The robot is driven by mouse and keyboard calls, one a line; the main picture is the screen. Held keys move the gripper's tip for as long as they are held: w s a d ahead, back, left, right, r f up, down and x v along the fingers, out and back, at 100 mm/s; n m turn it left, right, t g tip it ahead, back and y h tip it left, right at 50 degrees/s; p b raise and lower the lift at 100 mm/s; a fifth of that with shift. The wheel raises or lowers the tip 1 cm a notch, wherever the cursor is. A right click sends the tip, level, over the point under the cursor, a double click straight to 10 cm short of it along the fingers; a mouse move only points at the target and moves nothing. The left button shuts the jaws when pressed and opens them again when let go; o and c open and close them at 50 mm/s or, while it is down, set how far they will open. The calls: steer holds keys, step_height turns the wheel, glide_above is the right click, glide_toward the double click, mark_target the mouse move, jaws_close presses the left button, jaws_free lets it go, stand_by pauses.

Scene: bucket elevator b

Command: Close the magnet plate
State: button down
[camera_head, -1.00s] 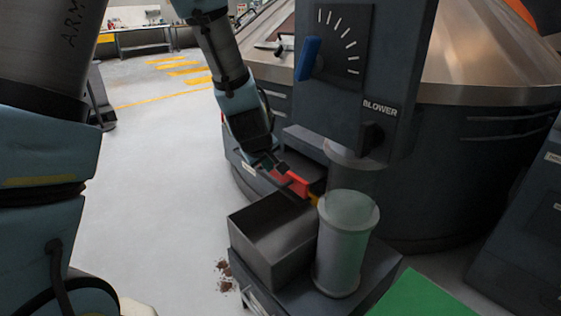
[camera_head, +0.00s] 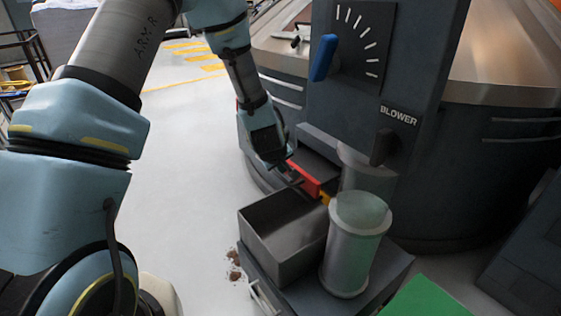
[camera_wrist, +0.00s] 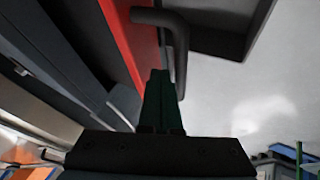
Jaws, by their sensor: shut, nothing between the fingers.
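The magnet plate shows as a red panel (camera_head: 306,179) in the head view, low on the dark machine, between the blower column and an open metal box. In the wrist view the red panel (camera_wrist: 138,38) runs down from the top, with a dark bent handle (camera_wrist: 181,50) standing out from it on the right. My gripper (camera_wrist: 161,73) is shut and empty. Its dark green fingertips are close beside the panel and the handle's bar; I cannot tell whether they touch. In the head view my gripper (camera_head: 287,172) is at the panel's left side, its fingertips hard to make out.
The open metal box (camera_head: 285,243) stands just in front of the panel. A clear cylinder (camera_head: 355,247) stands right of the box. A blue lever (camera_head: 323,58) and a blower knob (camera_head: 384,147) are above. Brown crumbs (camera_head: 234,265) lie on the floor.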

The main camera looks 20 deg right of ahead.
mark_target(292, 164)
steer(key=shift+w+d+f, duration=0.2)
steer(key=shift+f, duration=0.2)
steer(key=shift+w+d, duration=0.15)
steer(key=shift+d, duration=0.7)
steer(key=shift+w+d, duration=0.15)
steer(key=shift+d, duration=0.65)
steer(key=shift+r, duration=0.15)
